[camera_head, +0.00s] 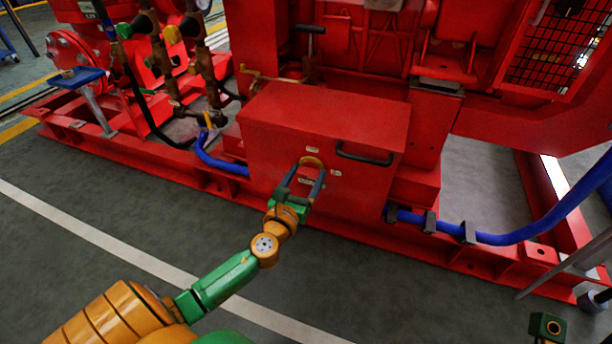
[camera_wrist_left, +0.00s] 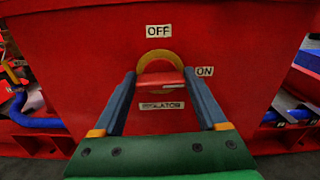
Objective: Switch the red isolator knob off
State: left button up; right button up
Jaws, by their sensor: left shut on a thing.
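The red isolator knob (camera_wrist_left: 160,80) sits on a yellow round plate (camera_wrist_left: 158,58) on the front of a red box (camera_head: 270,150). In the left wrist view the knob's bar lies roughly level, its right end toward the "ON" label (camera_wrist_left: 205,71). The "OFF" label (camera_wrist_left: 158,31) is above the plate, and an "ISOLATOR" label (camera_wrist_left: 162,105) is below. My left gripper (camera_head: 312,167) is shut on the knob, one finger at each end of the bar.
A black handle (camera_head: 364,156) is on the box front, right of my gripper. Blue hoses run left (camera_head: 218,163) and right (camera_head: 510,239) of the box. The red base frame (camera_head: 470,262) runs along the floor. The grey floor in front is mostly clear.

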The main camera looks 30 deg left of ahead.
pick_arm(q)
jog(key=n, duration=0.4)
jog(key=shift+a+f+n, duration=0.1)
jog(key=shift+f+n, duration=0.05)
jog(key=shift+n, duration=0.25)
jog(key=n, duration=0.3)
jog(key=shift+n+b, duration=0.3)
jog(key=shift+b, duration=0.1)
jog(key=n, duration=0.4)
jog(key=shift+a, duration=0.1)
jog(key=shift+f+n, duration=0.1)
jog(key=shift+n, duration=2)
jog(key=shift+p, duration=0.3)
jog(key=o, duration=1.3)
jog(key=p+v, duration=0.1)
jog(key=v, duration=0.6)
